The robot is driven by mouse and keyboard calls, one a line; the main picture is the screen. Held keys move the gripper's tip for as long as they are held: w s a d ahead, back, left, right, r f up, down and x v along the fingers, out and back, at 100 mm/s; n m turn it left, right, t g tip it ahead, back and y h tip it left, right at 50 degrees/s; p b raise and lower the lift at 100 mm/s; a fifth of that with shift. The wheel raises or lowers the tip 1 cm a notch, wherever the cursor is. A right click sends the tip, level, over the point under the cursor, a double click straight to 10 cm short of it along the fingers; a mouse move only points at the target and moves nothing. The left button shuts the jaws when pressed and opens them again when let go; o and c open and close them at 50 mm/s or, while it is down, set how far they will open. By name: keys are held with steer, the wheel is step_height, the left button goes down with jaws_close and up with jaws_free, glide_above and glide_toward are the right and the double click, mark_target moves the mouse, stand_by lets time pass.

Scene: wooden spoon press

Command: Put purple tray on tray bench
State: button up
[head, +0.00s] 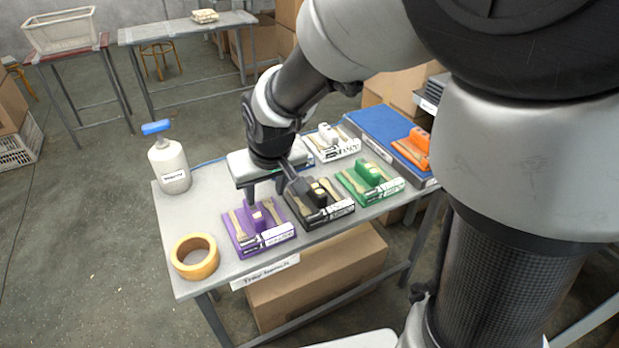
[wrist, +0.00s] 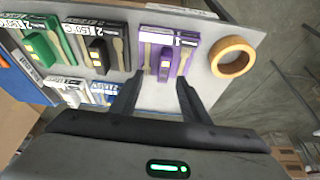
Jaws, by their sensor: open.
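The purple tray (head: 241,237) lies flat on the tray bench (head: 204,199), near its front edge, with wooden spoons and a purple block on it. It also shows in the wrist view (wrist: 148,59), ahead of the fingers. My gripper (head: 269,192) is open above the bench, just behind the purple tray. In the wrist view my gripper (wrist: 158,84) has its two fingers spread, with nothing visible between them but bench top. I cannot tell whether a fingertip touches the tray.
A black tray (head: 316,212) and a green tray (head: 368,185) lie to the right. A white tray (head: 336,147) is behind. A tape roll (head: 195,257) and a white bottle (head: 169,165) stand left. An orange tray (head: 410,154) lies on a blue surface (head: 381,124).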

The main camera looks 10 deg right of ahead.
steer(key=s+d+r+m, duration=0.1)
steer(key=s+d+r, duration=0.5)
steer(key=s, duration=0.3)
steer(key=s+d+r+m+t+h, duration=0.1)
steer(key=s+d+r+m, duration=0.1)
steer(key=s+d+r, duration=0.3)
steer(key=s+r, duration=0.1)
steer(key=s, duration=0.2)
steer(key=shift+s+d+r, duration=0.15)
steer(key=shift+s+d, duration=0.2)
steer(key=shift+s, duration=0.05)
